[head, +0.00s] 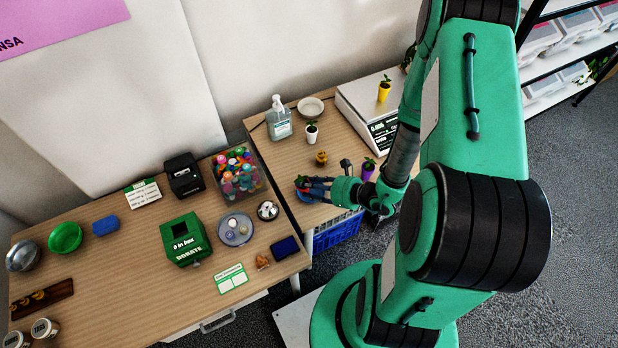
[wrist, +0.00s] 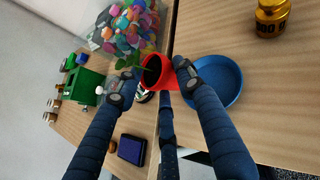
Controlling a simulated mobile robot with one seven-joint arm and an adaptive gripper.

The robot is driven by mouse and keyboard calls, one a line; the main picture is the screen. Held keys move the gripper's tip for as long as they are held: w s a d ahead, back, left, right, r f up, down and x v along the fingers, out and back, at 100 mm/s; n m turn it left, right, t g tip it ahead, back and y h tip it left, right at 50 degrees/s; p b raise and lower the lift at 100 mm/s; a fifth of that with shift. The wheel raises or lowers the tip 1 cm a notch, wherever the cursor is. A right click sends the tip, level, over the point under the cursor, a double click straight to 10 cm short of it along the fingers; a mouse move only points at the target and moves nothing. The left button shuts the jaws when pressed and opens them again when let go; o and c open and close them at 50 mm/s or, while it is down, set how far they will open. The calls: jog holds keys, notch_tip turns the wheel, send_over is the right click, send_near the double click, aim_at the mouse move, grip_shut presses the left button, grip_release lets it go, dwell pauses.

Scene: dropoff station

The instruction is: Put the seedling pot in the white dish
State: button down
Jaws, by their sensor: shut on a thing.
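My gripper (wrist: 151,78) is shut on a red seedling pot (wrist: 167,78) with dark soil and green leaves, tilted in the wrist view. In the head view my gripper (head: 309,187) is low over the front left of the right-hand table, and the held pot is small and partly hidden there. The white dish (head: 311,107) stands at the back of that table, beside the sanitizer bottle, and looks empty. It is apart from my gripper and outside the wrist view. Other seedling pots are white (head: 311,137), yellow (head: 383,95) and purple (head: 368,174).
A blue dish (wrist: 222,92) lies by my gripper. A brass weight (head: 321,158) stands between it and the white pot. The sanitizer bottle (head: 279,122) is left of the white dish and a scale (head: 350,101) is right. A bin of colourful figures (head: 256,186) stands on the left table.

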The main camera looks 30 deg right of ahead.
jog(key=shift+r, duration=0.1)
notch_tip(320, 180, up, 9)
jog(key=shift+r, duration=0.1)
jog(key=w+d+r+m+h, duration=0.1)
jog(key=w+d+m, duration=0.1)
jog(key=w+d, duration=0.85)
jog(key=w+d+m+t, duration=0.1)
jog(key=w+d, duration=0.4)
jog(key=w, duration=1)
jog(key=w+d+r+m+h, duration=0.1)
jog(key=w+d+m, duration=0.1)
jog(key=w+d, duration=0.85)
jog(key=w+a+f, duration=0.2)
jog(key=w+f, duration=0.1)
jog(key=f, duration=0.2)
jog(key=shift+w+a+f, duration=0.15)
jog(key=shift+a+f, duration=0.1)
notch_tip(320, 180, down, 6)
jog(key=b, duration=0.1)
jog(key=shift+f, duration=0.1)
